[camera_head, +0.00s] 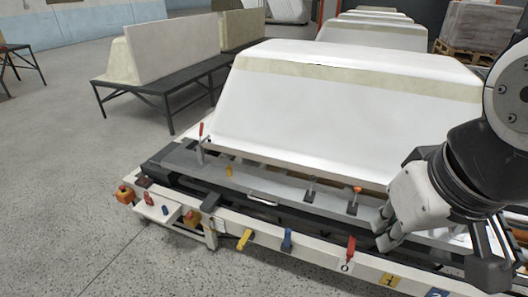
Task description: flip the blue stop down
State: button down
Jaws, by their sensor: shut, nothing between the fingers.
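A blue stop (287,240) sits on the white front rail (315,252) of the bathtub-shell stand, between a yellow stop (244,239) and a red stop (349,251). It appears to stand up from the rail, but its exact tilt is hard to tell. Another blue piece (437,292) shows at the bottom edge, partly cut off. My gripper (381,231) is shut and empty. In the picture it is to the right of the blue stop, just right of the red stop, and apart from the blue stop.
A white bathtub shell (330,110) lies upside down on the stand behind the rail. Clamps with a red handle (201,130) and an orange tip (356,190) rise from the stand. The floor in front is clear.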

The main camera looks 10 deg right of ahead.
aim_at(288, 232)
jog(key=i+l, duration=0.1)
jog(key=i, duration=0.5)
jog(key=l+u, duration=0.2)
jog(key=u, duration=0.2)
jog(key=l+u, duration=0.2)
jog(key=u, duration=0.15)
